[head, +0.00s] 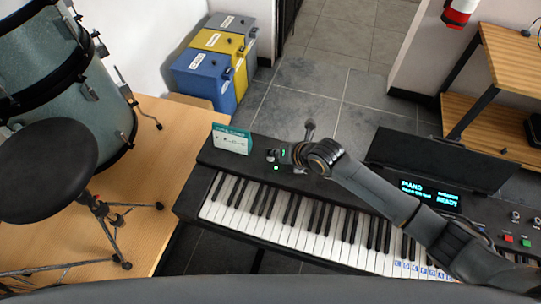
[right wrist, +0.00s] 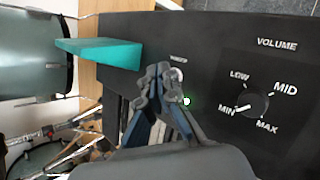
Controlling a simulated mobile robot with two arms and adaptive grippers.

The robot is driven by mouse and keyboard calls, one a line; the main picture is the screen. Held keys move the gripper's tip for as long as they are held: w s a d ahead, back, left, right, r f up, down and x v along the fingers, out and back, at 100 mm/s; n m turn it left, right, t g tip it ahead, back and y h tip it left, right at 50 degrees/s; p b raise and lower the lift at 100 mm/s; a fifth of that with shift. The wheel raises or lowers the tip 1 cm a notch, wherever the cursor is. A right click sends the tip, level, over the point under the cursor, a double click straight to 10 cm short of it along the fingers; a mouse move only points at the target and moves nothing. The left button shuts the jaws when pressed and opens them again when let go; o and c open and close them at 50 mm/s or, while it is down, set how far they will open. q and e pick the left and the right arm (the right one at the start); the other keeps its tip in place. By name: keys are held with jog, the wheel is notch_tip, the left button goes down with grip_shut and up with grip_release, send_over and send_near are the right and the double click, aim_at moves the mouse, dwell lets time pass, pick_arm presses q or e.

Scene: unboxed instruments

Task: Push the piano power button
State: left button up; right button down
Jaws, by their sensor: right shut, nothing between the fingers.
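The black piano (head: 235,160) has a row of white and black keys along its front. My right gripper (head: 284,157) is over the left end of its top panel, its arm reaching in from the right. In the right wrist view the gripper (right wrist: 160,78) is shut and empty, its fingertips just below a small white label (right wrist: 179,57) too blurred to read surely. A green light (right wrist: 186,101) glows beside the fingers; it also shows in the head view (head: 276,168). The power button is largely or wholly hidden by the fingers; contact cannot be told. The piano display (head: 430,192) is lit and reads PIANO, READY.
A teal card stand (head: 232,139) stands on the panel left of the gripper, close by. A volume knob (right wrist: 254,103) is to the right, its mark near MIN. A drum (head: 70,90) and black stool (head: 45,175) are at left. Coloured bins (head: 208,75) stand behind.

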aim_at(273, 160)
jog(key=shift+r, duration=0.35)
notch_tip(273, 160, up, 6)
jog(key=p, duration=0.4)
jog(key=shift+f+p, duration=0.1)
jog(key=shift+p, duration=0.3)
